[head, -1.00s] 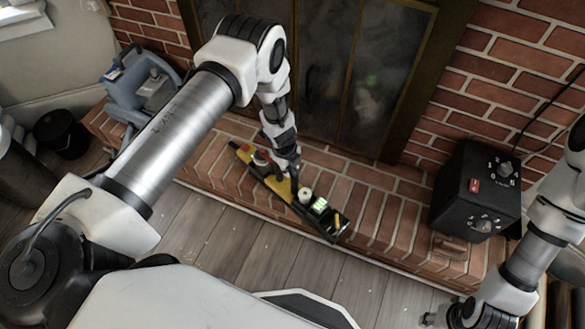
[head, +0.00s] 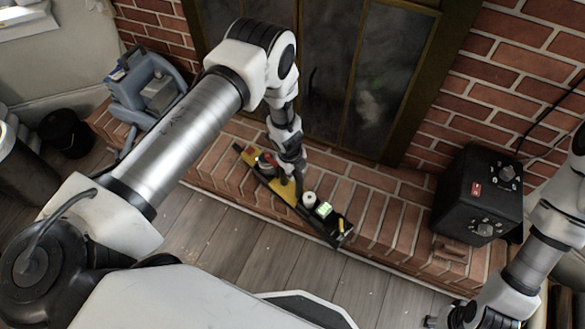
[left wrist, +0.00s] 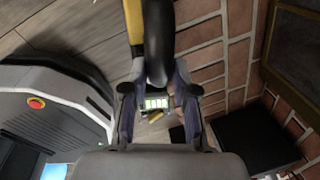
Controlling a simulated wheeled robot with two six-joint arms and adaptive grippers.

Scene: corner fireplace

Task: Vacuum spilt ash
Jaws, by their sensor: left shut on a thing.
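A long yellow and black device (head: 275,181) with a green-lit panel (head: 323,209), which looks like a hand-held vacuum, lies or hovers along the brick hearth; I cannot tell whether it touches. My left gripper (head: 291,177) reaches down to its middle. In the left wrist view, my left gripper (left wrist: 158,100) is shut around the device's dark rounded part (left wrist: 158,45), with the green-lit panel (left wrist: 157,103) between the fingers. My right gripper (head: 440,321) is at the bottom edge, small and partly cut off. Pale specks (head: 283,245) lie on the floorboards; I cannot tell if they are ash.
Dark-framed glass fireplace doors (head: 340,80) stand behind the hearth (head: 385,215). A blue-grey machine (head: 140,90) stands at the hearth's left end, a black box with dials (head: 462,205) at its right. A dark bucket (head: 65,133) stands at left. The floor before the hearth is open.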

